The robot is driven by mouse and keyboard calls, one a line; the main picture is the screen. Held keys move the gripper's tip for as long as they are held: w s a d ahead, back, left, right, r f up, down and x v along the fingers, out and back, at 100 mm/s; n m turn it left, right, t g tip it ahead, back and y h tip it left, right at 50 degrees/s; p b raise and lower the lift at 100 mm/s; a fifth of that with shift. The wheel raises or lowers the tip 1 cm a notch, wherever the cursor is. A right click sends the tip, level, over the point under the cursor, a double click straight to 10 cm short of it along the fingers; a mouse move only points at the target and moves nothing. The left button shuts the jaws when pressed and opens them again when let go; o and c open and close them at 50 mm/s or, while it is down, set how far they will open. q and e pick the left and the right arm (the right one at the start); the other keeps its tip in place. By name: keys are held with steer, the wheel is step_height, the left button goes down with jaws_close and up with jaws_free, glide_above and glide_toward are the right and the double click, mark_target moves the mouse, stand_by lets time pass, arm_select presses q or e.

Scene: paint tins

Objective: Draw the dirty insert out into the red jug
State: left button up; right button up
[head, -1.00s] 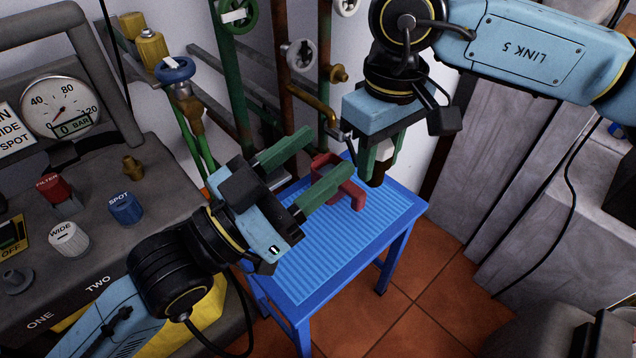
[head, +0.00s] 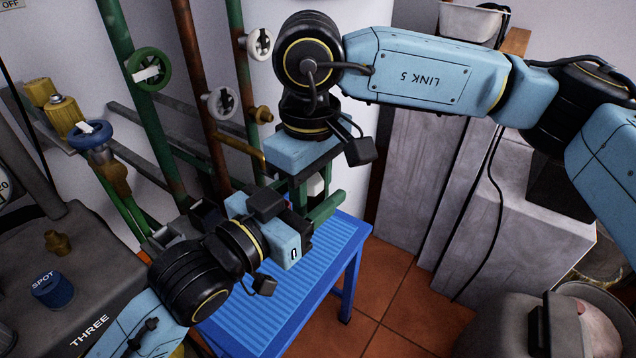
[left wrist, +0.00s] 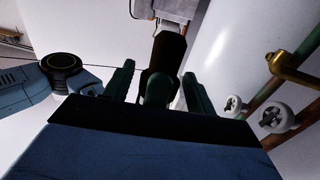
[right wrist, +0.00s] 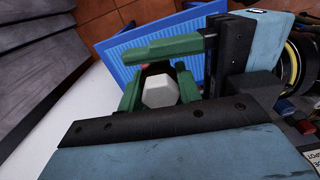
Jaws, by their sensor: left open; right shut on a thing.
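My right gripper (head: 316,188) hangs over the blue table and is shut on a white, faceted piece (right wrist: 160,92). The white piece also shows in the head view (head: 315,185), largely hidden by the fingers. My left gripper (head: 318,208) comes in from the left, just below and close to the right one. It is open. In the left wrist view a dark upright body (left wrist: 167,55) stands between its green fingers; I cannot tell whether they touch it. The red jug is hidden in the head view; only a small reddish patch shows behind the white piece in the right wrist view.
The blue ribbed table (head: 270,308) is below the grippers, its front part clear. Pipes with valve wheels (head: 148,68) stand behind. A grey control panel (head: 85,290) lies left. Grey blocks (head: 520,215) and a lidded bin (head: 530,325) are right.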

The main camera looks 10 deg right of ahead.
arm_select(q)
steer(key=shift+x, duration=0.95)
steer(key=c, duration=0.9)
steer(key=shift+c, duration=0.8)
arm_select(e)
steer(key=o, duration=1.1)
steer(key=shift+o, duration=0.2)
steer(key=shift+s+a, duration=0.1)
steer(key=shift+a, duration=0.05)
steer(key=shift+s, duration=0.1)
